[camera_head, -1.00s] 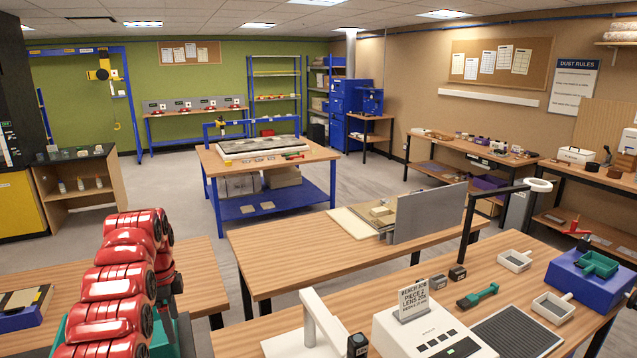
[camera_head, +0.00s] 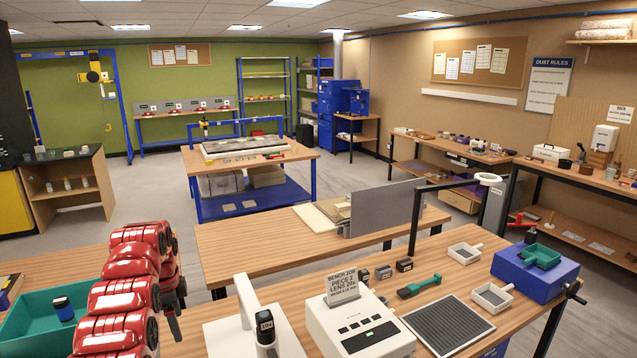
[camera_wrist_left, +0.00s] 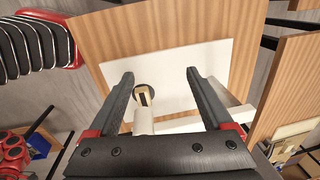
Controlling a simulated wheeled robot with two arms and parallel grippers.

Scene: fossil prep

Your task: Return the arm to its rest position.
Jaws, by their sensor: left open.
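My left arm, red and jointed, comes up from the lower left in the head view. Its dark left gripper (camera_head: 174,322) hangs at the arm's right side, partly hidden by the arm. In the left wrist view the two dark fingers of the gripper (camera_wrist_left: 160,78) are spread apart with nothing held between them. Below them are a white plate (camera_wrist_left: 205,65) and a white stand with a dark round top (camera_wrist_left: 145,92). My right gripper shows in neither view.
A teal bin (camera_head: 30,335) holding a dark-capped vial (camera_head: 62,308) lies left of the arm. On the bench right of the arm are a white stand (camera_head: 245,300), a white device (camera_head: 365,325), a grey mat (camera_head: 447,324) and a blue box (camera_head: 535,275).

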